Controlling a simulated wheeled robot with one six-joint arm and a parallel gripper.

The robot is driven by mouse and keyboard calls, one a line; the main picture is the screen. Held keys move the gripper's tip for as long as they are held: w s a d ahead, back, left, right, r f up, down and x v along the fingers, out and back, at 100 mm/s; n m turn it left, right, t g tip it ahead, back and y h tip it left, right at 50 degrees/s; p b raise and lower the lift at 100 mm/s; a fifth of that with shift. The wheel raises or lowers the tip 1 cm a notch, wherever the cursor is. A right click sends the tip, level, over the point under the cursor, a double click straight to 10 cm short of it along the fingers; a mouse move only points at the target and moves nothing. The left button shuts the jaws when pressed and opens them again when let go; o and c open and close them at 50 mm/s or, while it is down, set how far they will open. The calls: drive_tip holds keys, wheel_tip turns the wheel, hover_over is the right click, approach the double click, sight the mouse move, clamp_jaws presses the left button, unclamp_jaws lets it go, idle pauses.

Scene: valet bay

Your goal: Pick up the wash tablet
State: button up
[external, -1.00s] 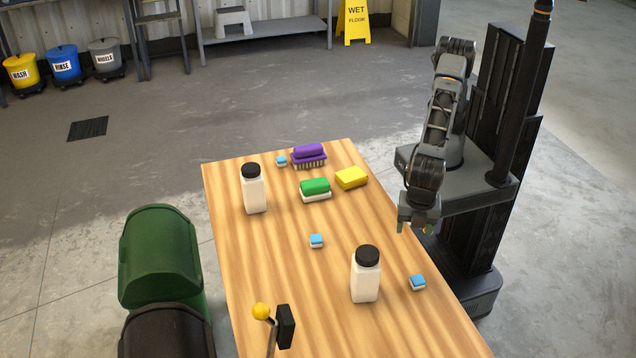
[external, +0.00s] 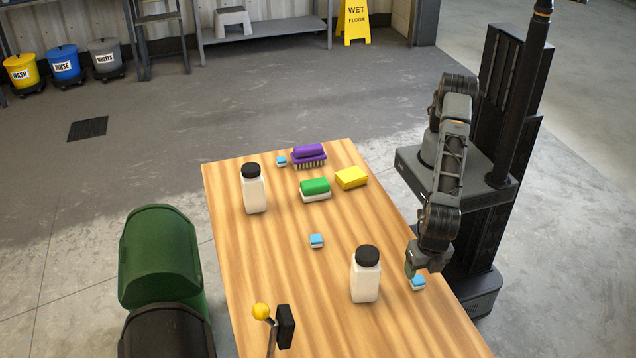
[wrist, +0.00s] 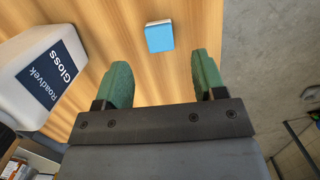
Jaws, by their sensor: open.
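Several small blue-and-white wash tablets lie on the wooden table. One tablet (external: 418,283) is near the table's right edge, right of a white bottle. Another tablet (external: 316,241) is mid-table, and one more (external: 281,161) is at the far end beside the purple brush. My gripper (external: 412,272) is just above the right-edge tablet and partly covers it in the external view. In the wrist view my gripper (wrist: 160,82) is open and empty, its green fingers apart. A blue tablet (wrist: 159,36) lies ahead of the fingertips, between their lines and touching neither.
A white bottle with a black cap (external: 365,275) stands close left of my gripper; its label reads Roadvek Gloss in the wrist view (wrist: 38,68). Another bottle (external: 254,189), a green sponge (external: 315,189), a yellow sponge (external: 351,177) and a purple brush (external: 309,155) stand farther back.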

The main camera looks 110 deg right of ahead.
sight(418, 279)
drive_tip(key=shift+d+f, duration=0.15)
drive_tip(key=shift+f, duration=0.8)
drive_tip(key=shift+d+f, duration=0.2)
drive_tip(key=shift+f, duration=0.75)
drive_tip(key=shift+d+f, duration=0.15)
drive_tip(key=shift+f, duration=0.8)
drive_tip(key=shift+c, duration=0.5)
drive_tip(key=c, duration=0.9)
